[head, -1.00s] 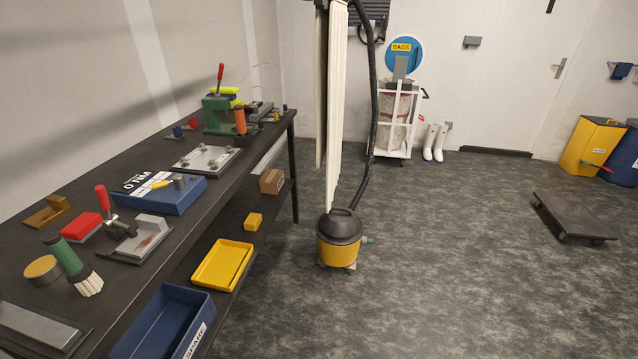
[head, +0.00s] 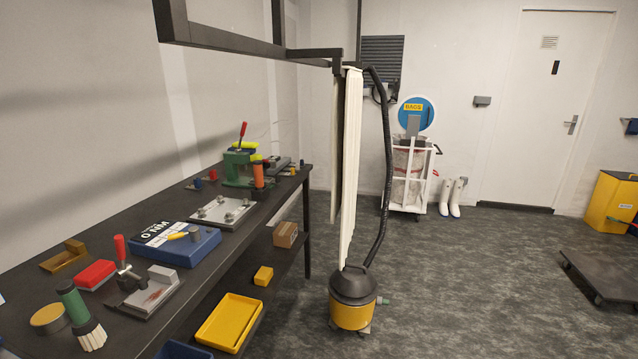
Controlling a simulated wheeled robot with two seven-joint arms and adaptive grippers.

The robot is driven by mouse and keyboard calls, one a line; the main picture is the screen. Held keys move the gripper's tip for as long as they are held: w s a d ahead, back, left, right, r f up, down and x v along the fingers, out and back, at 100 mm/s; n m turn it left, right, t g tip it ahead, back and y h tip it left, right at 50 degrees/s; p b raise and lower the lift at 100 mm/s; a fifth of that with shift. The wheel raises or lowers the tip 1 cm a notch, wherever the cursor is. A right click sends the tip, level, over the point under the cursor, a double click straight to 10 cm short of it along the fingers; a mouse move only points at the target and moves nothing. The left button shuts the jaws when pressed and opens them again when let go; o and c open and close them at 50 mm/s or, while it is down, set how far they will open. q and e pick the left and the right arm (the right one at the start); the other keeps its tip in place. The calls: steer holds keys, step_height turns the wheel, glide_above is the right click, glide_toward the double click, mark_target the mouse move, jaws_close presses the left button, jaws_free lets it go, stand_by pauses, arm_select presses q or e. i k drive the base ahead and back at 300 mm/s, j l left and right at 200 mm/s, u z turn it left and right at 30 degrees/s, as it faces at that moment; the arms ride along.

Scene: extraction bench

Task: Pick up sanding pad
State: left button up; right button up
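A red block with a grey underside (head: 95,274), which looks like the sanding pad, lies on the near left part of the dark bench (head: 125,238). A round piece with a tan top and dark side (head: 48,318) lies nearer, beside a green-handled brush with pale bristles (head: 80,312). I cannot tell for sure which of the two is the pad. Neither gripper shows in the head view.
Close to the red block are a red-handled clamp on a metal plate (head: 148,292), an ochre holder (head: 65,257) and a blue box (head: 180,246). A yellow tray (head: 229,322) sits on the lower shelf.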

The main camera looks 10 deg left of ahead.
mark_target(90, 278)
steer(key=u, duration=1.55)
